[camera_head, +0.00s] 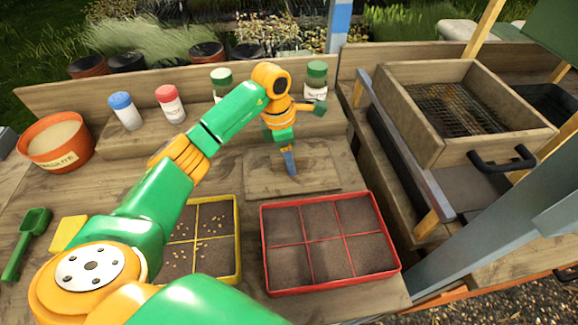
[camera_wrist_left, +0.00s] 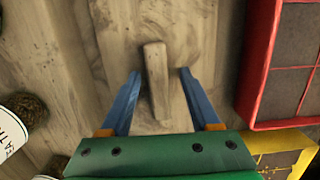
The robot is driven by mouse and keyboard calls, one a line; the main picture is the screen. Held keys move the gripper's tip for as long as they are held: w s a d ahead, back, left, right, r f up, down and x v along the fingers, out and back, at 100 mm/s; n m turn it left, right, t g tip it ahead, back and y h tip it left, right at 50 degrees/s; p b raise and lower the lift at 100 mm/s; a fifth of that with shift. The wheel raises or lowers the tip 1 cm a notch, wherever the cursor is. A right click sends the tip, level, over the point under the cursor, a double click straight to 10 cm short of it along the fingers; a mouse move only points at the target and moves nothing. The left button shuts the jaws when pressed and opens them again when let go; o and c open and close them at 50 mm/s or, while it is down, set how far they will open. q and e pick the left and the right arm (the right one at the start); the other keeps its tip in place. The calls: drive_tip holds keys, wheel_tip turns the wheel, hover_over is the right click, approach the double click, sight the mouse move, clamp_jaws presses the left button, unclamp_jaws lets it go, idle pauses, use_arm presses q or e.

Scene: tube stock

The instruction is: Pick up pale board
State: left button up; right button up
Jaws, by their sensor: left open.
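The pale board (camera_head: 264,182) lies flat on the wooden bench, behind the trays, in the head view. In the left wrist view the board (camera_wrist_left: 118,28) has a raised wooden bar (camera_wrist_left: 156,75) on top. My left gripper (camera_head: 290,168) points down over the board, and its blue fingers partly cover it in the head view. In the left wrist view my left gripper (camera_wrist_left: 160,73) is open, with one finger on each side of the bar and a gap to both. I cannot tell how far the tips are above the board. My right gripper is not in view.
A red-rimmed tray (camera_head: 268,270) and a yellow-rimmed tray (camera_head: 238,240) stand in front of the board. Several capped jars, including a red-capped one (camera_head: 170,103), stand on a raised shelf behind. A wooden sieve box (camera_head: 485,143) is at the right.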

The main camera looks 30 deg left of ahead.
use_arm(q)
drive_tip(key=shift+w+f, duration=0.1)
drive_tip(key=shift+f, duration=0.15)
clamp_jaws()
drive_tip(key=shift+r, duration=0.1)
idle(0.3)
